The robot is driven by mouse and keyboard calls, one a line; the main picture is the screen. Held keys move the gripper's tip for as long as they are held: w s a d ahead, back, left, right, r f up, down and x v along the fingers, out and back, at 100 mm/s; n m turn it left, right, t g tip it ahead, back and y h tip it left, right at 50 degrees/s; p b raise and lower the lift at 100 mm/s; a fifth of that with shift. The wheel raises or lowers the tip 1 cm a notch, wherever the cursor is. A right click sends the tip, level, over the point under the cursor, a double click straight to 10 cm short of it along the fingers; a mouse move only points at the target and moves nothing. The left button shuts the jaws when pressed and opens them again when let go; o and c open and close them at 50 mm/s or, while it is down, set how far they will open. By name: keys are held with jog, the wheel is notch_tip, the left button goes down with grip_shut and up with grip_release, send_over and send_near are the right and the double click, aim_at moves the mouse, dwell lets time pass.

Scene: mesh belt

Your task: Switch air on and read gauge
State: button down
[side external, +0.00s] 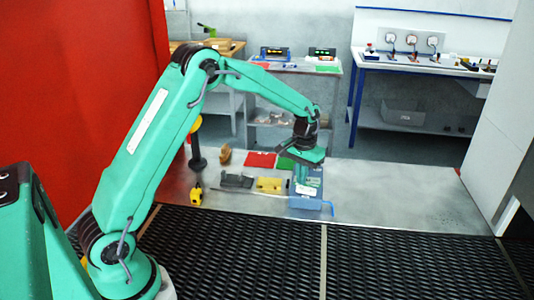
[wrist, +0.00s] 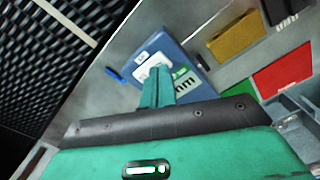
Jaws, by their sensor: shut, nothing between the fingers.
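A blue box (side external: 306,203) sits on the grey work surface below my gripper. In the wrist view the blue box (wrist: 174,45) carries a white part (wrist: 150,63) and a green-and-white label (wrist: 188,79) with dark marks. My gripper (side external: 307,184) points down over the box. In the wrist view my gripper (wrist: 156,72) is shut with nothing between its fingers, and its tips are at or just above the white part; I cannot tell whether they touch. The fingers hide part of the box top. No gauge dial or reading can be made out.
Left of the box lie a yellow block (side external: 269,184), a dark grey part (side external: 237,181) and a red sheet (side external: 261,159). A small yellow item (side external: 196,195) is further left. A small blue piece (wrist: 115,74) lies beside the box. The surface to the right is clear.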

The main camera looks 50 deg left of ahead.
aim_at(301, 188)
jog(key=shift+f, duration=1)
dwell(1.0)
jog(key=shift+r, duration=3.5)
